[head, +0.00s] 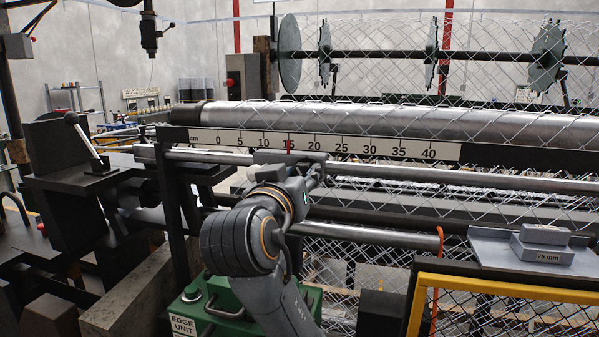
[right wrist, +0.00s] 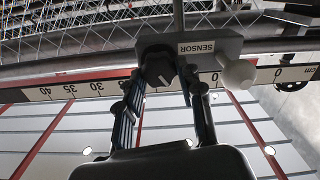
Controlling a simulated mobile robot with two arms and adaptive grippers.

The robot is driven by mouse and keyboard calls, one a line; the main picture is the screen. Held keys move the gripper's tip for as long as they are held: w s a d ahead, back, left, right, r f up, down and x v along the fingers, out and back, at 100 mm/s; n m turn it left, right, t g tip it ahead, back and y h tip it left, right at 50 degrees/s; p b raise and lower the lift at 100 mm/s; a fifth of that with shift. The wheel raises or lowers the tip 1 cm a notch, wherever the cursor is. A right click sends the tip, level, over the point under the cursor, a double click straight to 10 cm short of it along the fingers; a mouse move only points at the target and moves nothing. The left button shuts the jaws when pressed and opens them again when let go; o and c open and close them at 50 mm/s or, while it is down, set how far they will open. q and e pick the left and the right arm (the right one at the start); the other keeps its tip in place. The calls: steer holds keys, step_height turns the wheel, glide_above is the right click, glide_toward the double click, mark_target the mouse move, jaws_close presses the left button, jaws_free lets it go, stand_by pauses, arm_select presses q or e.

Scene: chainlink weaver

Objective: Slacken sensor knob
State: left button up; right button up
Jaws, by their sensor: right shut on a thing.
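The sensor block (right wrist: 205,45), labelled SENSOR, sits on a rail by the centimetre scale (right wrist: 65,90). A black knob (right wrist: 159,69) with a pale line on its face sticks out from the block. My right gripper (right wrist: 163,80) is shut on this knob, with one finger on each side. In the head view the grey block (head: 270,156) sits on the upper rail, with a red pointer near the 15 mark of the scale (head: 370,147). My right gripper (head: 316,172) is at the block's right end; its fingers and the knob are mostly hidden. My left gripper is not in view.
A white ball-ended handle (right wrist: 238,72) sits beside the knob. A large metal roller (head: 400,122) and chain-link mesh lie behind the scale. A green EDGE UNIT box (head: 215,308) stands below my arm. A shelf with grey 75 mm blocks (head: 543,243) is at right.

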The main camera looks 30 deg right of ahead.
steer(key=n+p, duration=0.1)
steer(key=n, duration=0.1)
steer(key=shift+r+n+p, duration=0.1)
steer(key=shift+n+p, duration=0.2)
steer(key=shift+n, duration=0.1)
steer(key=n+p, duration=0.2)
steer(key=n, duration=0.1)
steer(key=shift+w+a+n+p, duration=0.1)
steer(key=shift+n+p, duration=0.3)
steer(key=n+p, duration=0.5)
steer(key=n, duration=0.7)
steer(key=n+p, duration=0.1)
steer(key=n, duration=0.7)
steer(key=f+n+p, duration=0.1)
steer(key=n, duration=0.7)
steer(key=shift+n, duration=0.4)
steer(key=o, duration=1.1)
